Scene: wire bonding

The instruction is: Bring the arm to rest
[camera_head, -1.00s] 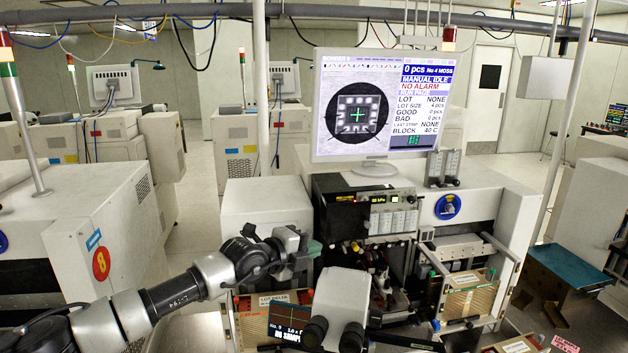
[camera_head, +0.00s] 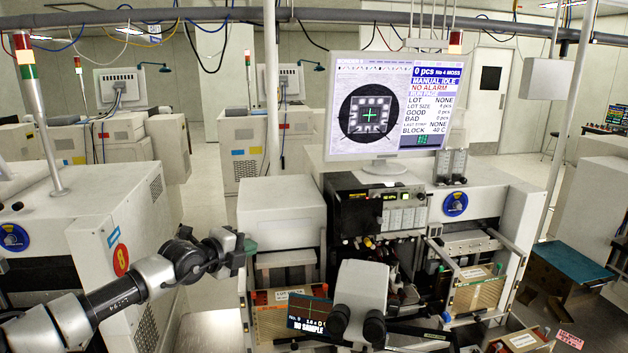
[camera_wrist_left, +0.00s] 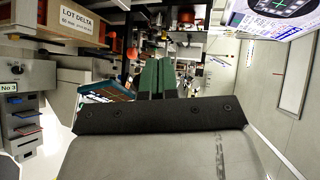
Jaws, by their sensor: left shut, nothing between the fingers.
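My left arm comes in from the lower left in the head view. Its gripper (camera_head: 249,246) is in the air in front of the white cabinet, left of the bonding machine (camera_head: 385,225). In the left wrist view the two green fingers (camera_wrist_left: 157,78) lie side by side, shut with nothing between them. The wrist view is turned on its side, with a box marked LOT DELTA (camera_wrist_left: 80,20) at its upper left. My right gripper does not show in either view.
A monitor (camera_head: 385,105) stands on the machine. The microscope eyepieces (camera_head: 357,322) and a small screen (camera_head: 310,312) are at the front. Lot boxes stand at both sides, one at the right (camera_head: 478,290). A white cabinet (camera_head: 282,220) is behind the gripper. Floor shows at left.

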